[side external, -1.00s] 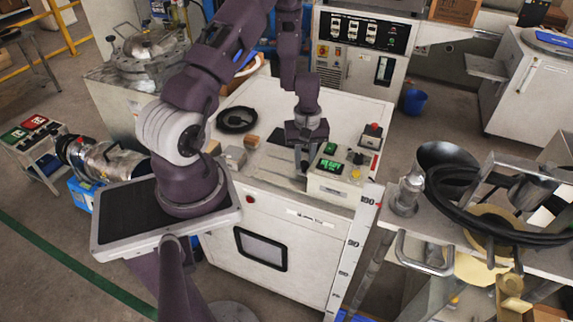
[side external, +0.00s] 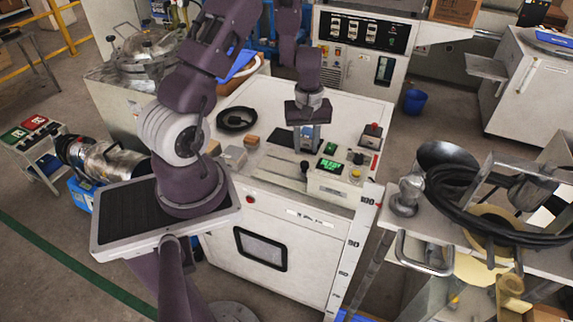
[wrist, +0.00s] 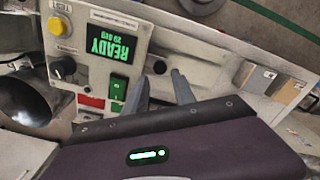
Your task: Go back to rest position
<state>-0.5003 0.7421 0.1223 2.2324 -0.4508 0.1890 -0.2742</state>
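My gripper (side external: 307,143) is above the white work surface, left of the small tester, pointing down. In the wrist view its two grey fingers (wrist: 162,92) stand apart, with nothing visible between them. The tester (side external: 335,177) has a green lit display reading "READY" (wrist: 112,45), a yellow button (wrist: 63,67) and a green switch (wrist: 118,88). A small black knob or post (side external: 304,166) stands beside the tester, below the gripper.
A brown block (side external: 251,142) and a grey block (side external: 235,157) lie left on the white bench (side external: 340,102), near a round black dish (side external: 236,119). A red-topped button box (side external: 372,134) stands at the right. A cluttered cart (side external: 440,215) is farther right.

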